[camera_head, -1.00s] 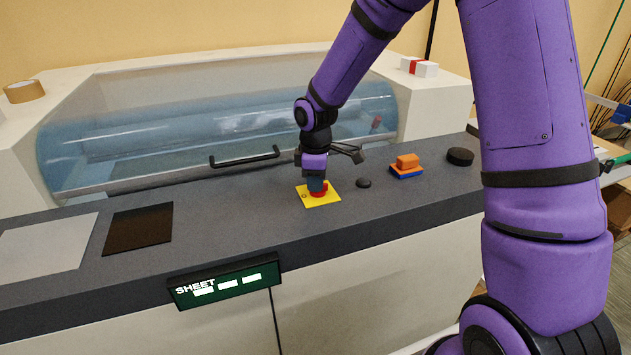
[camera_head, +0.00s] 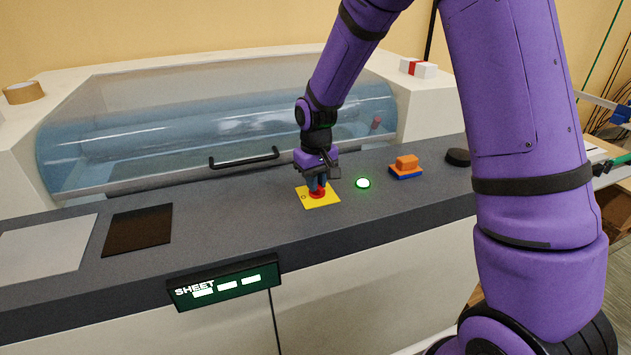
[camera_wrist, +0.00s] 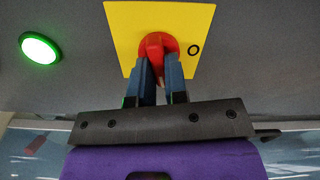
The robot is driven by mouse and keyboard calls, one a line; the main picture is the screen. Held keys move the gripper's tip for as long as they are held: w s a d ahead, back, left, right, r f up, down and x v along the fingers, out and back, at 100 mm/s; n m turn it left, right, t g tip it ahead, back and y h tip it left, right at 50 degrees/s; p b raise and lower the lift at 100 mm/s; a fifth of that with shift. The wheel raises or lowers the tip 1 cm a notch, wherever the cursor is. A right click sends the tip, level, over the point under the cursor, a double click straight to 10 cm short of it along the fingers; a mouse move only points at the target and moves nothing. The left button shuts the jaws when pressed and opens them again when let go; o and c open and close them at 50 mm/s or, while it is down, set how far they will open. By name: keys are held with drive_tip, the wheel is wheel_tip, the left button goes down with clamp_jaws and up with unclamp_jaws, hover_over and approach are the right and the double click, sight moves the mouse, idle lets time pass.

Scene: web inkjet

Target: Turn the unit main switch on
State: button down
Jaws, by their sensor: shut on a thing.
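The main switch is a red rotary knob (camera_wrist: 157,46) on a yellow plate (camera_wrist: 188,20), set in the dark grey console top. The red knob (camera_head: 317,194) and yellow plate (camera_head: 328,197) also show in the head view, under my gripper. My gripper (camera_head: 317,184) points down at the knob. In the wrist view its two blue fingers (camera_wrist: 160,70) are shut on the knob's grip from both sides. A small black circle mark is on the plate beside the knob. A round lamp (camera_head: 363,183) near the plate glows green; it is also lit in the wrist view (camera_wrist: 39,48).
An orange block on a blue base (camera_head: 406,168) and a black round knob (camera_head: 458,157) stand to the right. A clear cover with a black handle (camera_head: 244,163) lies behind. A green SHEET display (camera_head: 225,285) hangs on the front edge.

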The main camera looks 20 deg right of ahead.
drive_tip(key=shift+m, duration=1.1)
drive_tip(key=c, duration=1.1)
unclamp_jaws()
drive_tip(key=shift+c, duration=0.2)
drive_tip(key=shift+r, duration=0.1)
wheel_tip(320, 180, up, 11)
drive_tip(key=shift+f, duration=0.2)
